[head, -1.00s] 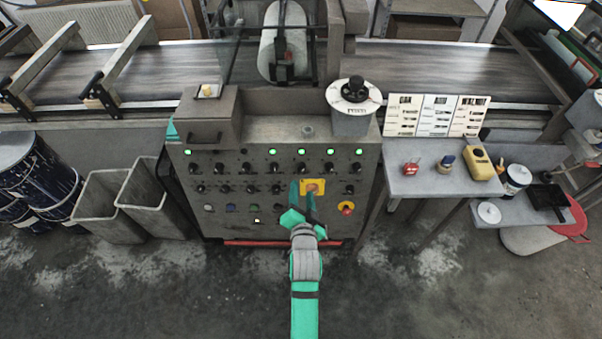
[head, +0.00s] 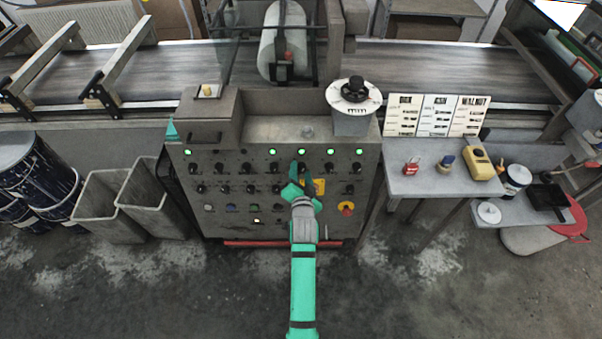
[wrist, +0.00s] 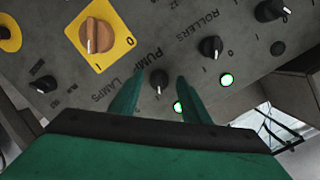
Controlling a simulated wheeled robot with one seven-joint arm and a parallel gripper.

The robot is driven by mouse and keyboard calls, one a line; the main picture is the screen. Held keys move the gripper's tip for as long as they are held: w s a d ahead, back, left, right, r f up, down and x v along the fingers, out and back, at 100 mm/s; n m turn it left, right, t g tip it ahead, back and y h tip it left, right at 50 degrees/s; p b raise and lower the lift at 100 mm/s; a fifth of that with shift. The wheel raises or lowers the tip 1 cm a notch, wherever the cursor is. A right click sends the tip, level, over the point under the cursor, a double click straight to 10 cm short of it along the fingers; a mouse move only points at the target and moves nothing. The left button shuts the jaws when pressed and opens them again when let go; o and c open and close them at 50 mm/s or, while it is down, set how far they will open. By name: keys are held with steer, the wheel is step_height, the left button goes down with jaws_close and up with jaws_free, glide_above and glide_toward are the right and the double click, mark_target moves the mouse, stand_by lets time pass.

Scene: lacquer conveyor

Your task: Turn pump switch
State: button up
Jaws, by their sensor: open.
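The control panel (head: 230,215) stands in front of me with rows of black knobs. In the wrist view the pump switch (wrist: 158,80) is a small black knob with a white pointer line, beside upside-down lettering that reads PUMP. My gripper (wrist: 160,76) is open, with one green finger on each side of this knob in the picture. I cannot tell whether either finger touches it. In the head view my gripper (head: 302,168) is in front of the upper knob rows and hides the knob there.
An orange selector on a yellow plate (wrist: 100,35) is close by, as is the ROLLERS knob (wrist: 211,47). Lit green lamps (wrist: 227,80) are near the knobs. A red emergency button (head: 347,208) is lower right. A side table (head: 430,182) holds small items.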

steer(key=c, duration=1.1)
steer(key=shift+o, duration=0.2)
steer(key=shift+n, duration=0.3)
steer(key=n, duration=0.5)
steer(key=shift+h, duration=0.4)
steer(key=n, duration=0.5)
steer(key=shift+h, duration=0.4)
steer(key=shift+o, duration=0.2)
steer(key=shift+n, duration=0.3)
steer(key=shift+c, duration=0.2)
steer(key=o, duration=1.1)
steer(key=shift+f, duration=0.1)
steer(key=shift+c, duration=0.2)
